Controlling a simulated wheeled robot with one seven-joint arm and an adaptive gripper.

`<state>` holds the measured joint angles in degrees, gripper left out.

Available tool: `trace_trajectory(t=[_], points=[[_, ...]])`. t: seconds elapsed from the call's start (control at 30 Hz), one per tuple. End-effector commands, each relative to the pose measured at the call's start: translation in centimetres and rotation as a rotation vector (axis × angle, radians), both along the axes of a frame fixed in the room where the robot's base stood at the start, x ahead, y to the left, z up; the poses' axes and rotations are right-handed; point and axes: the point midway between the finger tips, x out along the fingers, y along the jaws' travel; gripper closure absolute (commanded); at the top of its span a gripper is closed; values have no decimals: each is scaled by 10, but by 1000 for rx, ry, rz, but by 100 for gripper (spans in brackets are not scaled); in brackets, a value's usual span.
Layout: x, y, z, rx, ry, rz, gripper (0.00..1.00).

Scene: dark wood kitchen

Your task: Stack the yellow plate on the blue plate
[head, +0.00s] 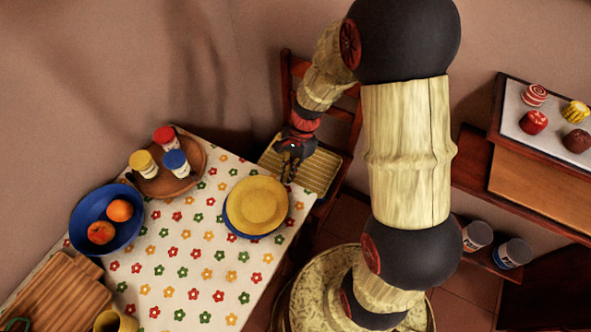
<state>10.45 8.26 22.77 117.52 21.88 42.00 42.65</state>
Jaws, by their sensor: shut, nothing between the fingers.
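The yellow plate (258,204) lies on top of the blue plate (231,228) near the right edge of the flowered table. Only a rim of the blue plate shows beneath it, at the left and lower side. My gripper (289,174) is above and to the right of the plates, apart from them, in front of the chair. It looks shut and holds nothing. Its fingers are small and dark in this view.
A blue bowl (78,240) with fruit, a wooden tray (186,181) with several capped jars, a cutting board (55,295) and a yellow mug (112,322) stand on the table (190,265). A chair (345,150) stands behind my gripper. The table's middle is clear.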

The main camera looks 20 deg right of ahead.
Motion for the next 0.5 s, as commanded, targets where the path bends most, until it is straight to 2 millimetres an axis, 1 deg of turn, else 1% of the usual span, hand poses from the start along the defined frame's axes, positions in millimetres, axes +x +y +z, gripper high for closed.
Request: trace_trajectory(t=[0.1,0.4,0.5], points=[[-2,4,0,0,0,0,100],[-2,4,1,0,0,-1,100],[-3,8,1,1,1,0,100]])
